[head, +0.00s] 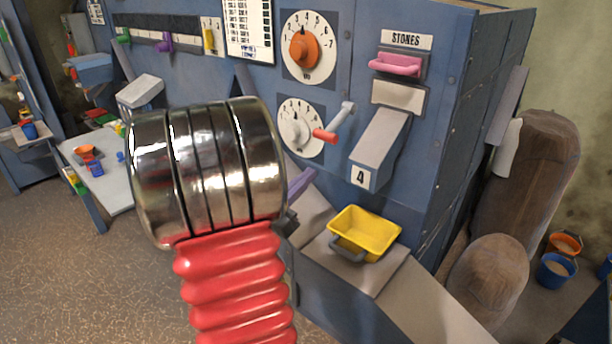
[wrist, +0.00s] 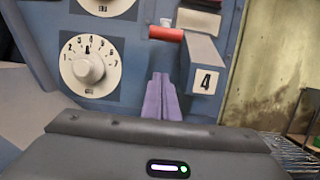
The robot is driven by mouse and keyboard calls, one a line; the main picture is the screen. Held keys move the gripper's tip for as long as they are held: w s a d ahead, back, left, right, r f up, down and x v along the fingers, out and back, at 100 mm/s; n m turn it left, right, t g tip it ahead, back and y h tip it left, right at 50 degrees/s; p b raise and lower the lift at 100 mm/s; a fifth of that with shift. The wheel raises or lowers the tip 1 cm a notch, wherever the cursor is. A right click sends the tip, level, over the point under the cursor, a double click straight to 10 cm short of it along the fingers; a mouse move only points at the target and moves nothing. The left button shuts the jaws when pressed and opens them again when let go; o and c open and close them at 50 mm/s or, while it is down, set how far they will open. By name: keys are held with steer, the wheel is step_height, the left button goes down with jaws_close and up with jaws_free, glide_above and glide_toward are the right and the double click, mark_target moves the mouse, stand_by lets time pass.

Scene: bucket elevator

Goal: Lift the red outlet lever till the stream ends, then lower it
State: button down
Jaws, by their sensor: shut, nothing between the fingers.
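The outlet lever has a grey crank and a red grip (head: 325,136). It sits beside the lower white dial (head: 300,128), left of the grey chute marked 4 (head: 382,140). In the wrist view the red grip (wrist: 166,34) points left at the top. My gripper (wrist: 161,78) has purple fingers, shut and empty, in the picture below the red grip and apart from it. In the head view a purple finger (head: 301,182) shows past my arm, which hides the rest of the gripper. A yellow bucket (head: 382,232) stands below the chute. I see no stream at the chute mouth.
A pink handle (head: 396,64) sits under the STONES label (head: 406,39). An orange-knobbed dial (head: 308,48) is above the white one. A side table (head: 105,175) is at the left.

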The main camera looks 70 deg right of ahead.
mark_target(338, 122)
steer(key=s+d+r, duration=0.2)
steer(key=d+r, duration=0.3)
steer(key=shift+s+d+r, duration=0.2)
steer(key=shift+d+r, duration=0.05)
stand_by(0.6)
steer(key=shift+s, duration=0.1)
